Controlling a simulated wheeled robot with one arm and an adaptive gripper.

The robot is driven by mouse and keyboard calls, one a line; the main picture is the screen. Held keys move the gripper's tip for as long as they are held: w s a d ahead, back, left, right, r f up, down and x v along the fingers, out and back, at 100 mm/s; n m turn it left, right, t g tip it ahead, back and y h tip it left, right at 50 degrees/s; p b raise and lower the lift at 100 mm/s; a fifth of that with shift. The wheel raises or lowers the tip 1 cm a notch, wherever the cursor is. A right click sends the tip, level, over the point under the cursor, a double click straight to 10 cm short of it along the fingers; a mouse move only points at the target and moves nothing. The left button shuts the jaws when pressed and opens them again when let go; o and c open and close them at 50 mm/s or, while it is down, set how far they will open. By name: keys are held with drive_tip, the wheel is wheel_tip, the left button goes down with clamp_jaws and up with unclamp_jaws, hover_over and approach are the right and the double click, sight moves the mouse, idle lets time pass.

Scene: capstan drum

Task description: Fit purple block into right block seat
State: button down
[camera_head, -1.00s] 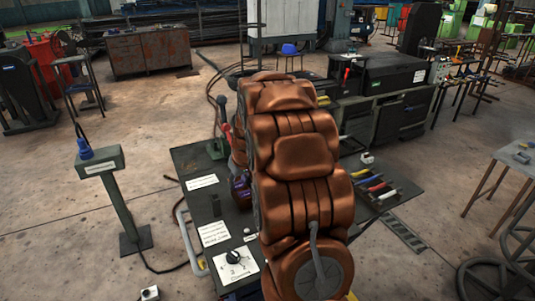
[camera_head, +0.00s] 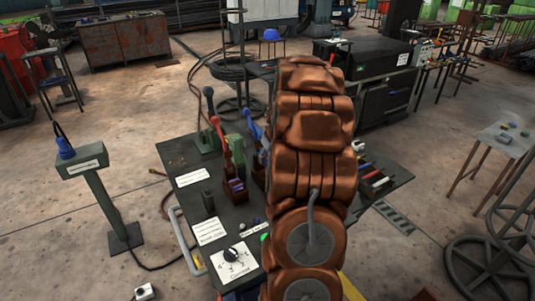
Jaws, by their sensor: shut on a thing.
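A small purple piece (camera_head: 236,185) shows low on a dark brown stand at the foot of the red-handled lever (camera_head: 217,127) on the dark table. I cannot tell whether it is the purple block or a part of the stand. My copper-coloured arm covers the middle of the view and hides much of the table's right half. My gripper is hidden, and so is anything in it. I cannot make out the right block seat.
The dark green table (camera_head: 180,152) carries a blue-handled lever (camera_head: 251,127) just left of my arm, a black-knobbed lever (camera_head: 208,97), white labels and a dial plate (camera_head: 234,262). Coloured tools lie at its right.

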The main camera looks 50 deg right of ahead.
drive_tip(key=shift+f, duration=1.8)
drive_tip(key=shift+f+b, duration=0.95)
drive_tip(key=shift+f, duration=0.35)
drive_tip(key=c, duration=0.7)
unclamp_jaws()
drive_tip(key=shift+o, duration=0.2)
drive_tip(key=shift+r, duration=0.1)
drive_tip(key=v, duration=1.2)
